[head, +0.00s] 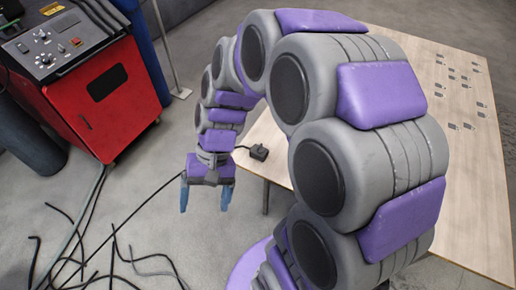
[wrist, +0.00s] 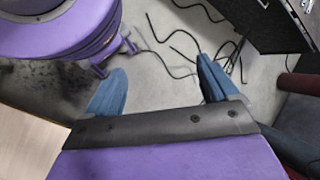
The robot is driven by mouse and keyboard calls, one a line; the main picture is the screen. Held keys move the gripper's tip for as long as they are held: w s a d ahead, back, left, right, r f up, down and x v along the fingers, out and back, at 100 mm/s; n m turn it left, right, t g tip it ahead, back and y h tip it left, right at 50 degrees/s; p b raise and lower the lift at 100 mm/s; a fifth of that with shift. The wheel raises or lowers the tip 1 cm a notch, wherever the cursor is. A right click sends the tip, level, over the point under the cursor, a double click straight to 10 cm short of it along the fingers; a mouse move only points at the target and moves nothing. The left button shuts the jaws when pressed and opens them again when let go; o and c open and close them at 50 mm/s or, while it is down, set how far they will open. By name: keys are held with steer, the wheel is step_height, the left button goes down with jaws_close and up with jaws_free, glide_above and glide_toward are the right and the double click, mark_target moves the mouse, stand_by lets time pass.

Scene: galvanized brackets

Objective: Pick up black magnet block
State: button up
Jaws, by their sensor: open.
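The black magnet block (head: 259,152) sits at the left edge of the wooden table in the head view, with a thin black cable running from it down to the left. My gripper (head: 205,198) points down, left of the block and beyond the table edge, over the floor. Its two blue fingers are spread apart with nothing between them. In the wrist view my gripper (wrist: 160,88) also shows open, with bare floor and cables beyond the fingers. I cannot make out the block in the wrist view.
The wooden table (head: 385,195) is mostly bare, with several small metal brackets (head: 467,85) at its far right. A red machine (head: 95,90) with a control panel stands at left. Several black cables (head: 110,262) lie on the concrete floor. A thin pole (head: 165,45) stands beside the machine.

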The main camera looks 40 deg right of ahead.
steer(key=w+d+f+m+t+y+p, duration=0.15)
steer(key=w+m+y, duration=0.25)
steer(key=w, duration=0.4)
steer(key=w+d+f+m+t+y+p, duration=0.1)
steer(key=w+d+f+m+t, duration=0.35)
steer(key=d, duration=0.35)
steer(key=w+d+f+m+t+y+p, duration=0.1)
steer(key=w+d+f+m+t, duration=0.2)
steer(key=w+d+m, duration=0.4)
steer(key=m+t+h+p, duration=0.2)
steer(key=m+t+h, duration=0.45)
steer(key=m, duration=0.55)
glide_toward(264, 152)
steer(key=shift+h, duration=0.25)
steer(key=v, duration=0.3)
steer(key=a+v, duration=0.1)
steer(key=shift+s+d+r, duration=0.15)
steer(key=shift+s+r, duration=0.2)
steer(key=shift+r, duration=0.05)
steer(key=shift+w+f, duration=0.2)
steer(key=shift+f, duration=0.1)
steer(key=b+x, duration=0.2)
steer(key=x, duration=0.8)
steer(key=shift+w+f+b, duration=0.15)
steer(key=shift+w+b, duration=0.05)
steer(key=shift+b, duration=0.15)
steer(key=shift+b+x, duration=0.9)
steer(key=shift+x, duration=2.2)
